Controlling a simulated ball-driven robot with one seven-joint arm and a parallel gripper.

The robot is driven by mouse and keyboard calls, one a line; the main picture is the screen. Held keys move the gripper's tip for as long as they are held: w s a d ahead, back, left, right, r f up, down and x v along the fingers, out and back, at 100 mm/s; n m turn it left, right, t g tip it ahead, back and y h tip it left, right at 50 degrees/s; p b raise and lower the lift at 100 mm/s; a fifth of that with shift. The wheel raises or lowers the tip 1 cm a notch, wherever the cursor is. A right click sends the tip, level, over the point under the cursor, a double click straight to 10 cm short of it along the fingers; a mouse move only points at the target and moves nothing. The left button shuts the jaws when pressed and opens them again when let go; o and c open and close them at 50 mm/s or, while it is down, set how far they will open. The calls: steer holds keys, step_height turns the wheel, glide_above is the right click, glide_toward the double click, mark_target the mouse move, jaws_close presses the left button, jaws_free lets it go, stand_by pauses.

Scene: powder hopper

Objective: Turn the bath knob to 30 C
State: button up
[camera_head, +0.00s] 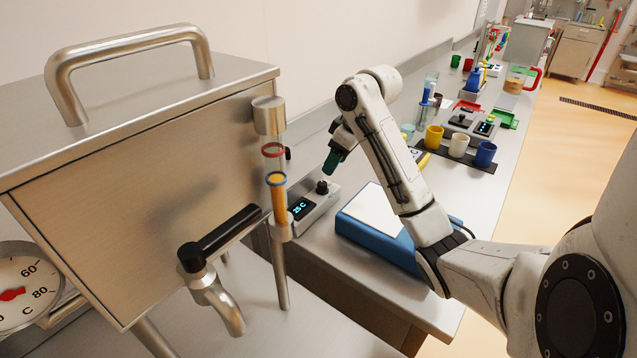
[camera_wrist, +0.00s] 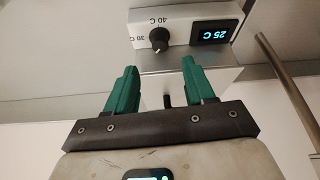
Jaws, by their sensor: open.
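The bath unit is a small grey box with a black knob (camera_head: 322,187) on top and a dark display (camera_head: 301,208) reading 25 C. In the wrist view the knob (camera_wrist: 159,39) sits on the pale panel (camera_wrist: 180,14), between a 30 C mark on its left and a 40 C mark above it. The display (camera_wrist: 214,33) beside it reads 25 C. My gripper (camera_head: 331,163) has green fingers and is just above the knob in the head view. In the wrist view my gripper (camera_wrist: 157,80) is open and empty, its fingertips short of the knob.
A steel hopper (camera_head: 150,180) with a black-handled tap (camera_head: 222,240) and a sight tube (camera_head: 279,205) stands left of the bath. A blue case (camera_head: 385,240) with a white top lies to the right. Several cups stand on a dark mat (camera_head: 455,158) behind.

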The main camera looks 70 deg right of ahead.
mark_target(324, 183)
steer(key=b+x, duration=0.1)
steer(key=x, duration=0.7)
steer(key=shift+f+b, duration=0.35)
steer(key=shift+f, duration=0.05)
steer(key=shift+r, duration=0.1)
jaws_close()
